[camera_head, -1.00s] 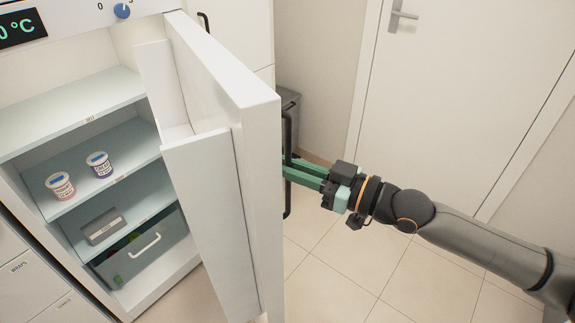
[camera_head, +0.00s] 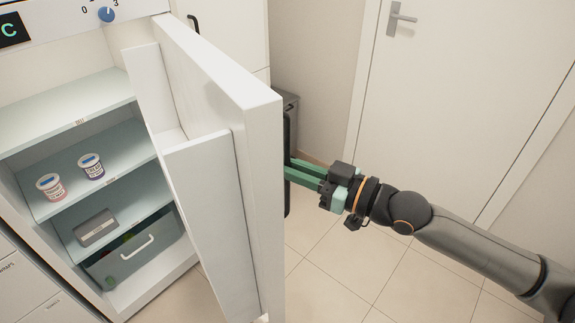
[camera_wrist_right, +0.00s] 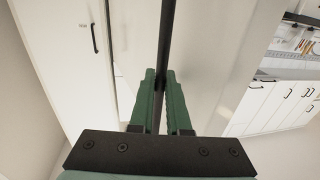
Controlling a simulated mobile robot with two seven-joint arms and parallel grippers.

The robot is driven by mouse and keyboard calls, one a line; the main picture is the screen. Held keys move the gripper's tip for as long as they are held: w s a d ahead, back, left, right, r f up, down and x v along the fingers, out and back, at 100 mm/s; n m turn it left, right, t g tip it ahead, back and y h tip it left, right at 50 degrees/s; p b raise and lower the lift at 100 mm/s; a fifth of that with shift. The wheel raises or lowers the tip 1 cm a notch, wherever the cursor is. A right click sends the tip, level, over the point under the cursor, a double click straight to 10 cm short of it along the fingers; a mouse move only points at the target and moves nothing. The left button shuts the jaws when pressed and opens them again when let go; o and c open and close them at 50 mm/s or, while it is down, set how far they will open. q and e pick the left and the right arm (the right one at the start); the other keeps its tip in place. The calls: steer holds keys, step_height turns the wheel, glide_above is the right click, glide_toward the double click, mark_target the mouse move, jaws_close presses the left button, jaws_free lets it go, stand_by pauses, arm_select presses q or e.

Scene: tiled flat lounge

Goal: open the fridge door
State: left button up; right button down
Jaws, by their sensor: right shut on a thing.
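The white fridge door (camera_head: 262,200) stands wide open, swung out to the right of the lit fridge interior. Its dark vertical handle (camera_head: 288,190) is on the outer face. My right gripper (camera_head: 291,172) reaches the handle from the right, with its green fingers shut on it. In the right wrist view the handle (camera_wrist_right: 166,45) runs up from between the two green fingers (camera_wrist_right: 160,100). Their tips are partly hidden behind the door edge in the head view. My left gripper is not in view.
The fridge shelves (camera_head: 70,110) hold two tubs (camera_head: 91,166), a grey box (camera_head: 96,228) and a drawer (camera_head: 135,255). A dark bin (camera_head: 285,105) stands behind the door. A white room door (camera_head: 460,90) is at the back right. Tiled floor (camera_head: 330,275) is clear.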

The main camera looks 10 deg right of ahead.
steer(key=c, duration=1.2)
jaws_free()
steer(key=shift+o, duration=0.2)
steer(key=b+v, duration=0.1)
steer(key=v, duration=1.1)
steer(key=shift+d, duration=0.2)
steer(key=shift+s, duration=0.15)
